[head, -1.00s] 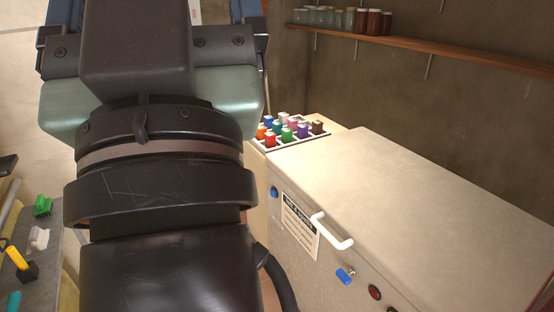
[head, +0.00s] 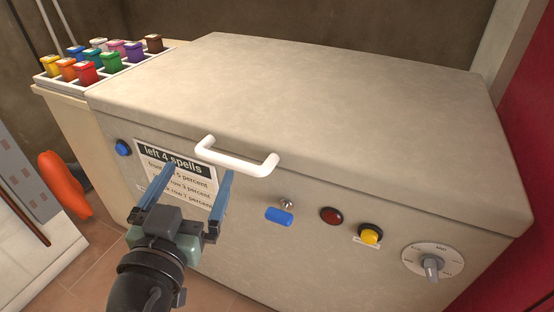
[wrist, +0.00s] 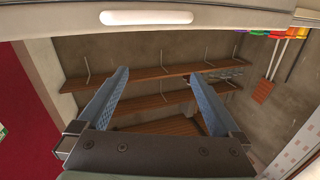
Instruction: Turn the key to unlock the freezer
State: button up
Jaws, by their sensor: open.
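The freezer (head: 330,110) is a grey-beige chest with a flat closed lid and a white bar handle (head: 235,157) on its front edge. The handle also shows at the top of the wrist view (wrist: 146,18). A blue key (head: 279,215) sits at a small metal lock (head: 287,203) on the front panel, right of and below the handle. My gripper (head: 200,168) is open and empty, its blue fingers pointing at the front panel, left of the key. In the wrist view my gripper (wrist: 160,73) also has its fingers apart, with nothing between them. The key is not visible there.
Right of the key are a red button (head: 331,215), a yellow button (head: 370,235) and a dial (head: 432,264). A paper sign (head: 178,175) is behind my fingers, with a blue knob (head: 123,148) left of it. A tray of coloured containers (head: 100,65) stands at the far left.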

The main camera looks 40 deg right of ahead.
aim_at(276, 220)
jog(key=s+d+f+m+g+h+b, duration=0.1)
jog(key=s+d+f+g+h+b, duration=0.3)
jog(key=f, duration=0.6)
jog(key=s+a+f+m+g+y+b, duration=0.1)
jog(key=s+f+m+b, duration=0.1)
jog(key=f+b, duration=0.55)
jog(key=x, duration=0.8)
jog(key=f+x, duration=0.1)
jog(key=x, duration=0.4)
jog(key=shift+s+d+f+b, duration=0.1)
jog(key=shift+s+d+b, duration=0.05)
jog(key=shift+s+b, duration=0.25)
jog(key=c, duration=1.2)
